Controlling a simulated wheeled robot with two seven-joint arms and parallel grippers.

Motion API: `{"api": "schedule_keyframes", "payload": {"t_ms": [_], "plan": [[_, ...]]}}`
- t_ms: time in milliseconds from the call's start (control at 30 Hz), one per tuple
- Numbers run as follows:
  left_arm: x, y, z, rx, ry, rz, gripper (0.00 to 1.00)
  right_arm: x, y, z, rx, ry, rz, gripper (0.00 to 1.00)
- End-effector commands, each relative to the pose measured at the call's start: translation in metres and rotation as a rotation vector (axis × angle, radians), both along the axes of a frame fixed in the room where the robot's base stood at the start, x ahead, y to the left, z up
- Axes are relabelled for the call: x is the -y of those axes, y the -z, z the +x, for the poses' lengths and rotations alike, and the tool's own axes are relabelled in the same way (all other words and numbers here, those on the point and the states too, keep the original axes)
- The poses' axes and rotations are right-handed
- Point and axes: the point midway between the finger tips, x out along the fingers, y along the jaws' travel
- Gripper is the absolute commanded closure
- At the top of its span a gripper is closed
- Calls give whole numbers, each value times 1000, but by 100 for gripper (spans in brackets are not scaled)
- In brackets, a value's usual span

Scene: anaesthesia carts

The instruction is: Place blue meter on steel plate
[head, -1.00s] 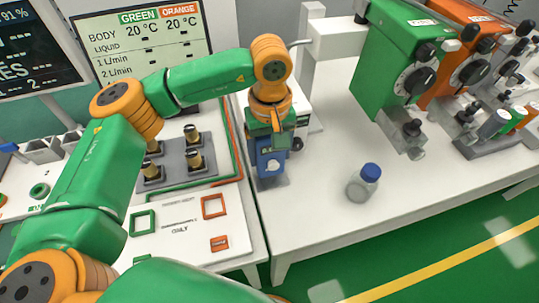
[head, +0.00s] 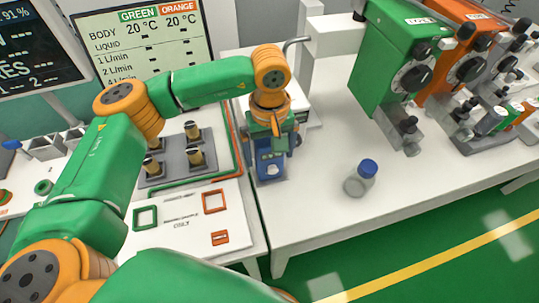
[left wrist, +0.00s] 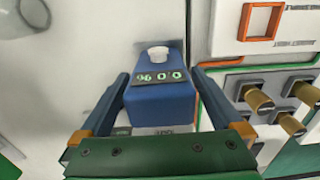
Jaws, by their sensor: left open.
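The blue meter (head: 270,163) stands upright on the white bench, near its left edge. In the left wrist view the meter (left wrist: 160,98) shows a white knob and a green-digit display. A small grey steel plate (left wrist: 176,46) shows at its base, and the meter appears to stand on it; the body hides most of the plate. My left gripper (head: 270,138) is directly above and around the meter. In the left wrist view its fingers (left wrist: 163,88) are open, one on either side of the meter, with narrow gaps. My right gripper is not in view.
Green (head: 395,65) and orange (head: 463,62) vaporizers stand at the back right. On the left bench is a grey block with several brass-coloured posts (head: 193,157). The bench's front middle is clear.

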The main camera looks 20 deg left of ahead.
Motion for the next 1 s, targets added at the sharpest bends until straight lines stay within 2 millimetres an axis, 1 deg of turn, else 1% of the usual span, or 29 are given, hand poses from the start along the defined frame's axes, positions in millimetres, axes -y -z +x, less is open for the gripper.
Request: {"api": "schedule_keyframes", "payload": {"t_ms": [33, 100, 233, 300, 400, 533, 1000], "plan": [[1, -10, 1, 8, 1, -2, 0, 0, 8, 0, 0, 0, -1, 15], [1, -31, 1, 9, 1, -2, 0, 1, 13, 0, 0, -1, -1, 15], [1, -68, 1, 8, 1, -2, 0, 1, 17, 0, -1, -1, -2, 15], [1, -83, 0, 4, 2, -1, 0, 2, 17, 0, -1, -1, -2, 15], [1, -98, 0, 3, 1, -1, 0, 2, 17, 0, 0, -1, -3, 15], [0, -104, 0, 1, 2, 1, 0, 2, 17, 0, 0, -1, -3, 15], [0, -104, 0, 1, 2, 0, 0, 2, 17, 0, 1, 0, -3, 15]]}}
